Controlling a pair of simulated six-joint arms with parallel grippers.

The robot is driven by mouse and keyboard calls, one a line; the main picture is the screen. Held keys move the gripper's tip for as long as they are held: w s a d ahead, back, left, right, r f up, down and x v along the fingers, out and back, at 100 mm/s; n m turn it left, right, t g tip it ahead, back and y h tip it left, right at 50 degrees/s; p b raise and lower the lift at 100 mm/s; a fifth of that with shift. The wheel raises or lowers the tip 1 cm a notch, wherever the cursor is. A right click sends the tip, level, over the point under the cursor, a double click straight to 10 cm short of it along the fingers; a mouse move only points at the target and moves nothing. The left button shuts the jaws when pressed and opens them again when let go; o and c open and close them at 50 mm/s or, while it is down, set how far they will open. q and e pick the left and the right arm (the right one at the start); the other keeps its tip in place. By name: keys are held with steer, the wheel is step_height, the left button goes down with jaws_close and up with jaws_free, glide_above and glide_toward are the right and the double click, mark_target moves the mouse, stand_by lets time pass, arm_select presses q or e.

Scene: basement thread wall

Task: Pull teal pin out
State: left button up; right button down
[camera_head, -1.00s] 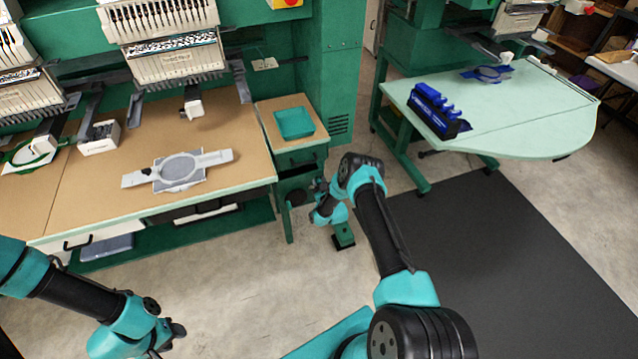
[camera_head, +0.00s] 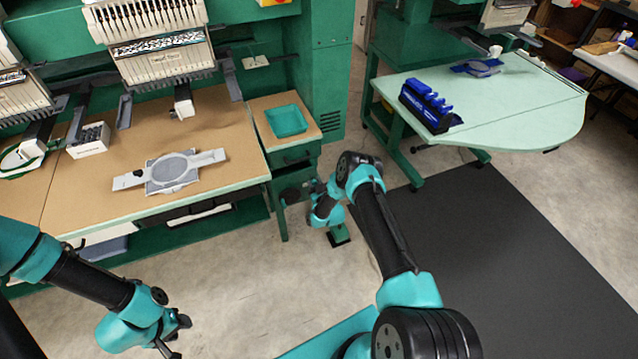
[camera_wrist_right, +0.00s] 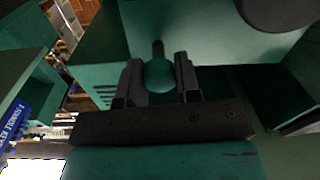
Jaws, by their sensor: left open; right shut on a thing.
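The teal pin (camera_wrist_right: 159,76) shows in the right wrist view as a round teal knob with a narrow dark stem beyond it. My right gripper (camera_wrist_right: 158,86) is shut on the knob, one finger on each side. In the head view my right gripper (camera_head: 312,190) is small and partly hidden by its own wrist, beside the green cabinet right of the wooden table. The pin cannot be made out there, and I cannot tell how deep its stem sits. My left gripper (camera_head: 176,338) is open and empty over bare floor at the lower left.
A wooden table (camera_head: 222,130) carries a grey embroidery hoop (camera_head: 172,170). A teal tray (camera_head: 286,120) sits on the cabinet top. A pale green table (camera_head: 510,110) with a blue rack (camera_head: 428,105) stands right.

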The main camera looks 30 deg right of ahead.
steer(key=shift+s+f, duration=0.1)
steer(key=c, duration=0.8)
jaws_free()
steer(key=s, duration=1.1)
steer(key=s+a, duration=0.1)
steer(key=s, duration=0.5)
steer(key=shift+s, duration=0.2)
